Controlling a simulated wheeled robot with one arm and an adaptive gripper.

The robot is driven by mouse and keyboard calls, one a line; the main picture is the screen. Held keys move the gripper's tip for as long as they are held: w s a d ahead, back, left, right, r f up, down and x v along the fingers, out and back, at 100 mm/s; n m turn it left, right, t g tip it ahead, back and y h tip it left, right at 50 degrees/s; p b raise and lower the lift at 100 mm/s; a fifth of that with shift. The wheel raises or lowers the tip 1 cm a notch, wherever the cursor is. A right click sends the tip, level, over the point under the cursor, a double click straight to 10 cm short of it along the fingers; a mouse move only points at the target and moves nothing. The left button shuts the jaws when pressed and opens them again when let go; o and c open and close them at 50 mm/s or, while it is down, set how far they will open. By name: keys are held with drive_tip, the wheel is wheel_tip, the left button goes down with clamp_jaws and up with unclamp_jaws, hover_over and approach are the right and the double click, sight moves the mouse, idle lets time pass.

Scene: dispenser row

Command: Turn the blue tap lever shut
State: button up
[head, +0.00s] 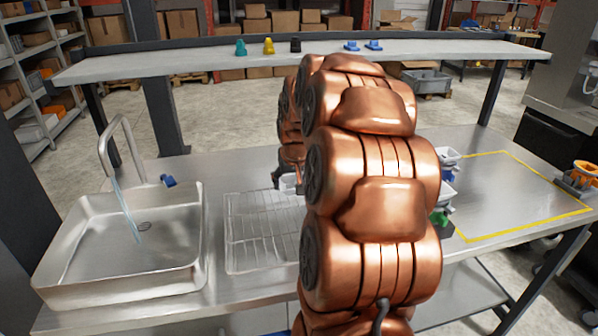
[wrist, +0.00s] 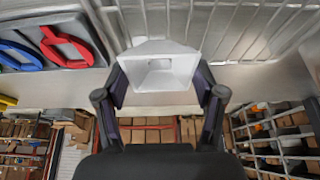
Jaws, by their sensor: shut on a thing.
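The blue tap lever (head: 168,180) sits at the base of the metal tap (head: 122,150) beside the sink (head: 202,235). Water runs from the spout into the sink. My gripper (head: 287,180) is over the drying rack, well to the right of the lever and mostly hidden by my arm. In the wrist view my gripper (wrist: 160,85) is shut on a white square cup (wrist: 160,68), with a finger on each side. A small part of the white cup (head: 289,184) shows in the head view. The lever does not show in the wrist view.
A wire drying rack (head: 255,250) lies right of the sink. White containers (head: 447,160) stand behind my arm, left of a yellow-outlined area (head: 515,200) that is clear. A shelf (head: 200,60) with several coloured pieces runs above. Red (wrist: 66,45) and blue handles (wrist: 20,56) show in the wrist view.

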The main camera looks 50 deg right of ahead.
drive_tip(key=w+d+p, duration=0.1)
drive_tip(key=w+d, duration=0.1)
drive_tip(key=w+d+p, duration=0.1)
drive_tip(key=w+d, duration=0.2)
drive_tip(key=w+d+f+p, duration=0.1)
drive_tip(key=w+d, duration=0.1)
drive_tip(key=d, duration=0.1)
drive_tip(key=shift+w+d, duration=0.2)
drive_tip(key=shift+w+f+p, duration=0.1)
drive_tip(key=shift+f+p, duration=0.55)
drive_tip(key=shift+f, duration=1.15)
drive_tip(key=shift+f, duration=0.1)
drive_tip(key=shift+f, duration=0.1)
drive_tip(key=o, duration=0.9)
drive_tip(key=shift+o, duration=0.2)
